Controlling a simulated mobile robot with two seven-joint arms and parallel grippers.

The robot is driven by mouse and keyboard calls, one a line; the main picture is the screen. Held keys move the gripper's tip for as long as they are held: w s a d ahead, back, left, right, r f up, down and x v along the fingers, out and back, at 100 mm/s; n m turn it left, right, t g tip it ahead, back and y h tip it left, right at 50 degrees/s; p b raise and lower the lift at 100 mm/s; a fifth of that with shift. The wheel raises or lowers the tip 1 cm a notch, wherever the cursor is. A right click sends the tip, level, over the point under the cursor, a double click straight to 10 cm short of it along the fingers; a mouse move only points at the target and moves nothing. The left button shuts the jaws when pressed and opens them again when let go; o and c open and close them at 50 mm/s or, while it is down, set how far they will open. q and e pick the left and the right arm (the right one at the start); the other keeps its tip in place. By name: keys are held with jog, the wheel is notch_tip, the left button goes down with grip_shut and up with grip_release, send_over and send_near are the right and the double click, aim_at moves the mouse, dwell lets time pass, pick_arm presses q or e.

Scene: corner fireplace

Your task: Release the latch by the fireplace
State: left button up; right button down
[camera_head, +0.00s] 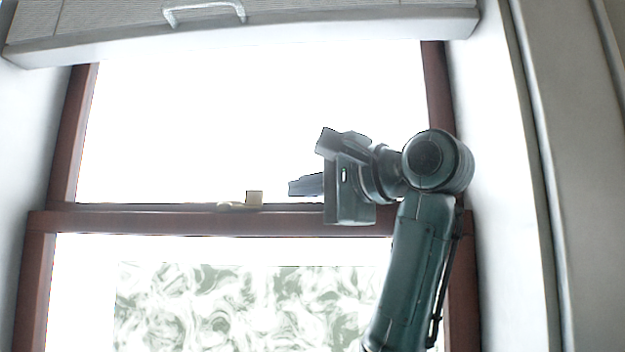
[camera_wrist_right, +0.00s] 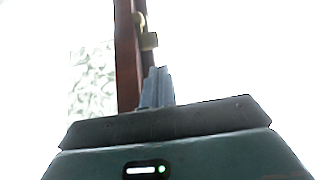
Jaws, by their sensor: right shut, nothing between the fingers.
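The latch (camera_head: 254,198) is a small brassy piece on top of the window's dark red-brown middle rail (camera_head: 150,221). A flat pale part of it extends to the left. My right gripper (camera_head: 292,187) is shut and empty, just to the right of the latch and about level with it. A gap shows between the fingertips and the latch. In the right wrist view the shut fingers (camera_wrist_right: 158,74) point up along the rail, and the latch (camera_wrist_right: 149,40) shows just beyond their tips. My left gripper is not in view.
The window has a wooden frame (camera_head: 72,140) with bright panes, the lower one showing a marbled pattern (camera_head: 250,310). A white wall (camera_head: 505,180) stands close to the right of my arm.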

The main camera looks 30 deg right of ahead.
aim_at(275, 213)
jog(key=p+x, duration=0.1)
jog(key=x, duration=0.3)
jog(key=shift+w, duration=0.3)
jog(key=shift+w+a, duration=0.2)
jog(key=shift+w, duration=0.55)
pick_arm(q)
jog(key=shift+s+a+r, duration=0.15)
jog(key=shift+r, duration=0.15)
